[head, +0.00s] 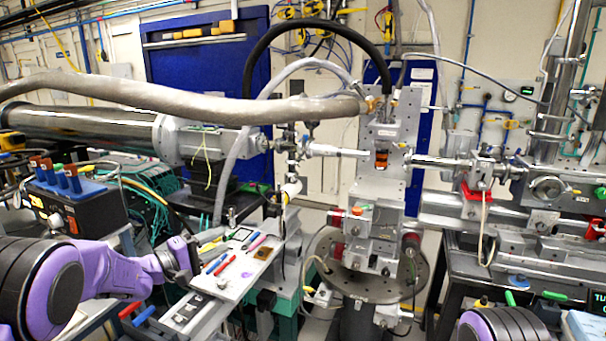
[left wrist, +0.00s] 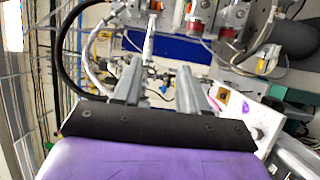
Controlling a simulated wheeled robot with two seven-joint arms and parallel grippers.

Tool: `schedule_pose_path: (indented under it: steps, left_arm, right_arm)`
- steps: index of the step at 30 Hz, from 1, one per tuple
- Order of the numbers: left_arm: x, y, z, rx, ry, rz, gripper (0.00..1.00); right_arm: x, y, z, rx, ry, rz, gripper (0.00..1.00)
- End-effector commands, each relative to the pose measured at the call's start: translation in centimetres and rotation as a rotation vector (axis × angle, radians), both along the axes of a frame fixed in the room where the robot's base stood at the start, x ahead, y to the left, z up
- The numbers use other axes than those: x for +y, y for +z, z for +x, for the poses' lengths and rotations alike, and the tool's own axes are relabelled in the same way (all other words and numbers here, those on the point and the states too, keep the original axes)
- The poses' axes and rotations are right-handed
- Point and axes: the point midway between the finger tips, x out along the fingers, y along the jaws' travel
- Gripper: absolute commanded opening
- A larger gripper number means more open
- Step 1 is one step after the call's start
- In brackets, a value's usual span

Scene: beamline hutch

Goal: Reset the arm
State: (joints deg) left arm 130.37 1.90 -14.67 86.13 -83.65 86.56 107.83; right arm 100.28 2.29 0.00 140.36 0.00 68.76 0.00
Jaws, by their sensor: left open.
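My left arm, purple and black, comes in from the left in the head view. My left gripper (head: 218,243) is over the left part of a small white tray, pointing to the right. In the left wrist view its two grey fingers (left wrist: 158,82) stand apart with nothing between them. Part of my right arm (head: 505,325), purple and black, shows at the bottom right of the head view. Its gripper is not in view.
The white tray (head: 229,292) holds coloured pens and small samples close to my left gripper. A metal beamline chamber (head: 384,190) stands on a round flange at centre. A thick grey hose (head: 150,95) crosses above. A blue-knobbed box (head: 75,208) is at left.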

Motion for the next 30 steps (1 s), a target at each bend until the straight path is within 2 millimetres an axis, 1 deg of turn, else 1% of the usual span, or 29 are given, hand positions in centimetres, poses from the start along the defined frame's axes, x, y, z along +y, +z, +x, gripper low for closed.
schedule_pose_path:
  steps: [2, 10, 14, 17, 20, 23, 26, 27, 29, 30]
  left_arm:
    - [0.0, 0.0, 0.0, -0.006, 0.000, 0.006, 0.43]
    - [0.5, 0.0, 0.4, -0.158, 0.037, 0.155, 0.43]
    - [1.3, -0.6, 0.4, -0.233, 0.098, 0.235, 0.43]
    - [2.1, -1.6, 0.3, -0.289, 0.170, 0.310, 0.43]
    - [3.2, -4.1, -0.3, -0.322, 0.268, 0.410, 0.43]
    - [4.4, -8.2, -1.6, -0.312, 0.363, 0.530, 0.43]
    - [5.6, -13.2, -3.7, -0.262, 0.440, 0.665, 0.43]
    - [6.0, -15.8, -5.0, -0.226, 0.465, 0.728, 0.43]
    - [6.8, -19.7, -7.3, -0.162, 0.493, 0.827, 0.43]
    - [7.2, -22.3, -9.0, -0.113, 0.502, 0.892, 0.43]
  right_arm:
    - [0.0, 0.0, -0.1, 0.001, 0.000, 0.000, 0.43]
    - [0.0, 0.0, 0.0, 0.000, 0.000, 0.000, 0.43]
    - [0.0, 0.0, 0.0, 0.000, 0.000, 0.000, 0.43]
    - [0.0, 0.0, 0.0, 0.000, 0.000, 0.000, 0.43]
    - [0.0, -0.3, 0.0, 0.000, 0.000, 0.000, 0.43]
    - [0.0, -0.8, 0.0, 0.000, 0.000, 0.000, 0.43]
    - [0.0, -1.5, 0.0, 0.000, 0.000, 0.000, 0.43]
    - [0.0, -1.9, 0.0, 0.000, 0.000, 0.000, 0.43]
    - [0.0, -2.5, 0.0, 0.000, 0.000, 0.000, 0.43]
    - [0.0, -2.8, 0.0, 0.000, 0.000, 0.000, 0.43]
